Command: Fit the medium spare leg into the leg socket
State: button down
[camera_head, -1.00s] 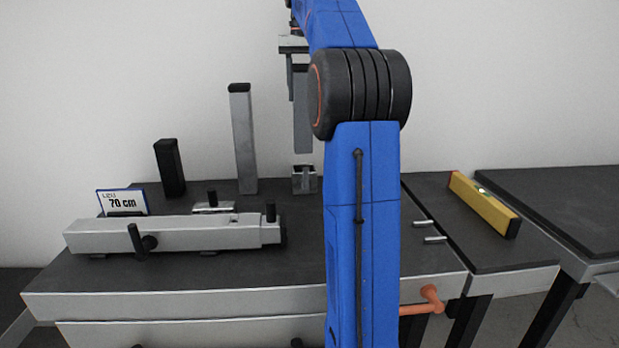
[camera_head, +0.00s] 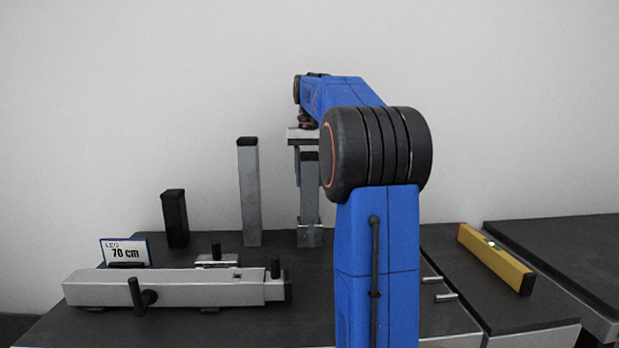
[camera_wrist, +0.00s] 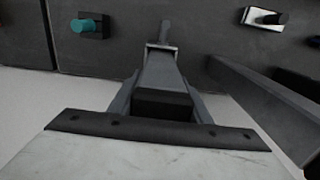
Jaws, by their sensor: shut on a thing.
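My gripper (camera_head: 307,160) is shut on an upright grey leg with a dark top cap (camera_head: 310,195), on the left of my blue arm. The leg's lower end meets the small metal leg socket (camera_head: 310,237) on the bench; how deep it sits inside cannot be told. In the wrist view, my gripper (camera_wrist: 160,92) has a finger on each side of the leg (camera_wrist: 162,72), which points down to the bench. The socket is small and partly hidden there.
A taller grey leg (camera_head: 249,195) and a short black leg (camera_head: 175,220) stand to the left. A silver beam with clamp handles (camera_head: 180,290) lies in front, near a "70 cm" sign (camera_head: 125,252). A yellow level (camera_head: 495,258) lies at right.

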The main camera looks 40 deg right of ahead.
jog(key=shift+f, duration=0.6)
dwell(0.3)
jog(key=c, duration=1)
grip_release()
notch_tip(320, 180, up, 13)
jog(key=shift+r, duration=0.1)
